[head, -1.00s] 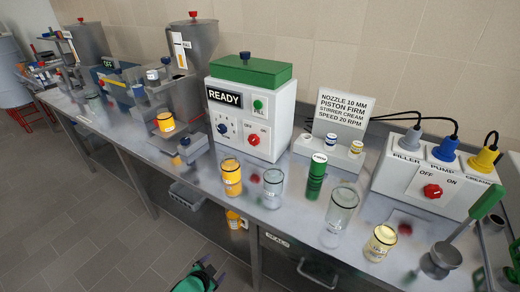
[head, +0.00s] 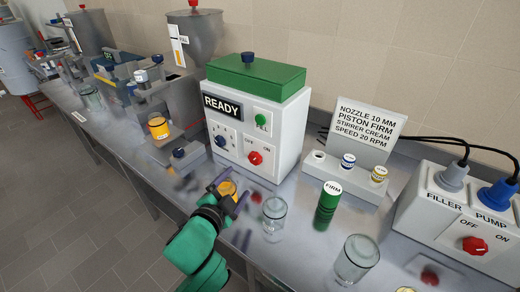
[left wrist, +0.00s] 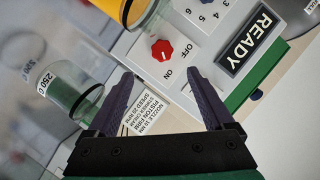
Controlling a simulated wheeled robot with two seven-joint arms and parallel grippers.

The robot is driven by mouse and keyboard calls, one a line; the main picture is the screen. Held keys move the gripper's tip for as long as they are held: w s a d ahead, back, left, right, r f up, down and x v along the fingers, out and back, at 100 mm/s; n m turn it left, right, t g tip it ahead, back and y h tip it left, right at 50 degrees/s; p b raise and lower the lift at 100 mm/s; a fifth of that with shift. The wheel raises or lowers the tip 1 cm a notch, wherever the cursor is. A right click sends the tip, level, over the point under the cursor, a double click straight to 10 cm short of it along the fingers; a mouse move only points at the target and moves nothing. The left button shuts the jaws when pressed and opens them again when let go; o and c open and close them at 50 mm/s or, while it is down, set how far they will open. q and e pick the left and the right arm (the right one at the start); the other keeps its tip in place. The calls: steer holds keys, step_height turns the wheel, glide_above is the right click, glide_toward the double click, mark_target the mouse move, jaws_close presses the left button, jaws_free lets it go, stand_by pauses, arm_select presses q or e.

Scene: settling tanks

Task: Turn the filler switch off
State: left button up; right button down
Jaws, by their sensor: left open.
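The filler box (head: 232,145) is white with a green lid and a READY display (head: 221,105). Its red rotary switch (head: 254,158) sits low on the front, with OFF and ON labels above it. The switch also shows in the left wrist view (left wrist: 162,50); which label it points to is unclear. My left gripper (head: 230,188) is open, in front of and below the box, apart from the switch. In the left wrist view its open fingers (left wrist: 158,74) point toward the panel, the switch just beyond their tips. My right gripper is out of view.
A yellow jar (head: 229,188) is partly hidden by my gripper. A clear glass (head: 274,218) and green FIRM cylinder (head: 326,206) stand to the right. A socket block marked FILLER and PUMP (head: 430,222) has another red OFF/ON switch (head: 474,246).

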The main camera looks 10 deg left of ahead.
arm_select(q)
steer(key=p, duration=0.1)
glide_toward(254, 160)
steer(key=x, duration=0.5)
steer(key=shift+f, duration=0.1)
steer(key=x, duration=0.3)
steer(key=shift+w+f, duration=0.1)
steer(key=shift+w, duration=0.2)
steer(key=shift+p, duration=0.3)
jaws_close()
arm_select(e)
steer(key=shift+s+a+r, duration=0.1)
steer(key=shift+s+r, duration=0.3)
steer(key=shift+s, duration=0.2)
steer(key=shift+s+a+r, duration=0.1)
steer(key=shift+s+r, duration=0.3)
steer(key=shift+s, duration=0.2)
